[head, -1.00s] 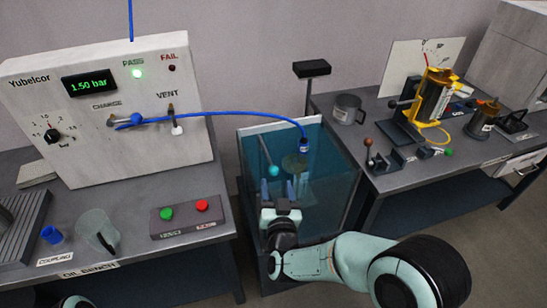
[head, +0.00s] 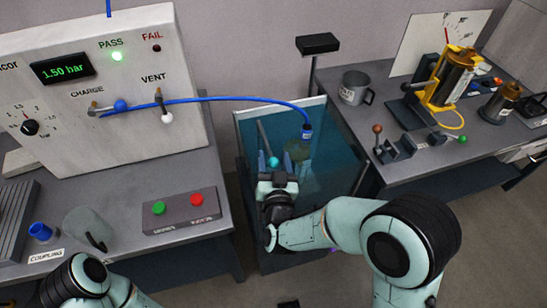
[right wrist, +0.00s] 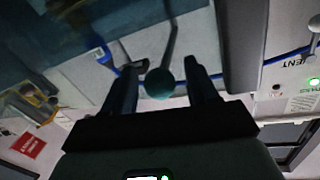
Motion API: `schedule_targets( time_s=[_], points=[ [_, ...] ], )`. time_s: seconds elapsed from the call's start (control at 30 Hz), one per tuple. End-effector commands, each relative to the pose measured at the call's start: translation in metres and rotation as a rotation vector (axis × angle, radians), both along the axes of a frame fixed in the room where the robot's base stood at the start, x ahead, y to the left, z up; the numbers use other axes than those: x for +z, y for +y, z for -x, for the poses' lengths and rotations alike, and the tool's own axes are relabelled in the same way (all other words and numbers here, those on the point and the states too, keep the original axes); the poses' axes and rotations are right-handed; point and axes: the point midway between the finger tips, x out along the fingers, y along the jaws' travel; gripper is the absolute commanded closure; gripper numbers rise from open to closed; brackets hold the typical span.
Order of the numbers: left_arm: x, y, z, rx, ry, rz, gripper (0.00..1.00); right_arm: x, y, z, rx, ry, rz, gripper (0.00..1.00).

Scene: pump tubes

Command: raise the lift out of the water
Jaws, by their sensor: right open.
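The lift's handle is a rod with a teal ball knob (head: 273,161) inside the glass-walled water tank (head: 335,178). The knob also shows in the right wrist view (right wrist: 159,83), between the two fingers. My right gripper (head: 277,174) is over the near part of the tank, just in front of the knob. It is open, with its fingers (right wrist: 166,75) on either side of the ball; I cannot tell whether they touch it. A blurred pale shape stands in the water behind the gripper, partly hidden. My left gripper is out of view; only part of that arm shows at the lower left.
A blue hose (head: 230,98) arches from the test panel (head: 90,125) to a blue coupling (head: 307,131) at the tank. The panel reads 1.50 bar with its green PASS lamp lit. A button box (head: 181,212) stands left of the tank, and a bench with a mug (head: 353,87) stands right.

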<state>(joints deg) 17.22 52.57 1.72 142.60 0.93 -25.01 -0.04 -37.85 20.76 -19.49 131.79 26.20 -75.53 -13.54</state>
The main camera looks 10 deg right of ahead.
Motion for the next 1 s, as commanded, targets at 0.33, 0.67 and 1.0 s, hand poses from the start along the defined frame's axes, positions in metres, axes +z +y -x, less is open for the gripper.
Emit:
schedule_targets(
  time_s=[0.33, 0.67, 1.0],
  points=[
    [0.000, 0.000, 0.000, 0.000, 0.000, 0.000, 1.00, 0.000, 0.000, 0.000, 0.000, 0.000, 0.000, 1.00],
    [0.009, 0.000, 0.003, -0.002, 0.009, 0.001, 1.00, 0.016, 0.000, 0.000, 0.000, -0.003, -0.001, 1.00],
    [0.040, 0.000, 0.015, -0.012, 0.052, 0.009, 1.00, 0.075, 0.000, -0.001, -0.001, -0.012, -0.003, 1.00]
  ],
)
